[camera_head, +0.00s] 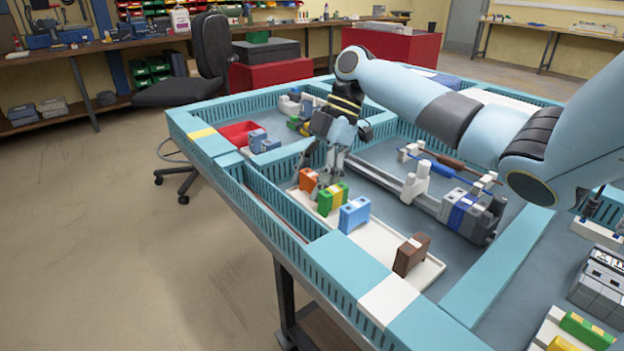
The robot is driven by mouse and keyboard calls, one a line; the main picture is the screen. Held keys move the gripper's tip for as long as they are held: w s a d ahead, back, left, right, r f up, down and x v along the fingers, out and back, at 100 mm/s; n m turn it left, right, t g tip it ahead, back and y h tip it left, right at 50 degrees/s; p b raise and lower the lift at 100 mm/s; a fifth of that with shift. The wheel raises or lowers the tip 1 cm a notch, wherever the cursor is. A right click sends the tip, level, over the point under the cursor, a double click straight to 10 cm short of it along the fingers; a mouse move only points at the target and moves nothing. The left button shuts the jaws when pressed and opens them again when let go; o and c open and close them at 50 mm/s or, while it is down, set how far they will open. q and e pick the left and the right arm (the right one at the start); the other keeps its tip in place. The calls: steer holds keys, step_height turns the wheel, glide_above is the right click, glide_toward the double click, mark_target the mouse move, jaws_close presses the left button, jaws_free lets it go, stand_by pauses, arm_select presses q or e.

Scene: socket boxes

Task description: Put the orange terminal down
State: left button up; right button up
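The orange terminal (308,180) stands at the far end of a white tray (378,240), in a row with other terminals. Its base is partly hidden, so I cannot tell whether it rests fully on the tray. My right gripper (318,178) points down at it, with its fingers around or close beside the terminal. I cannot tell whether they press on it or stand slightly apart. My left gripper is not in view.
Just nearer on the tray are a green-and-yellow terminal block (332,198), a blue terminal (354,214) and a brown terminal (411,254). A rail with grey and blue modules (466,212) lies to the right. A red bin (240,132) is farther left. Teal walls (345,272) edge the table.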

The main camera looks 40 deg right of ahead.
steer(key=v, duration=1.2)
steer(key=shift+r+p, duration=0.15)
steer(key=shift+p, duration=0.15)
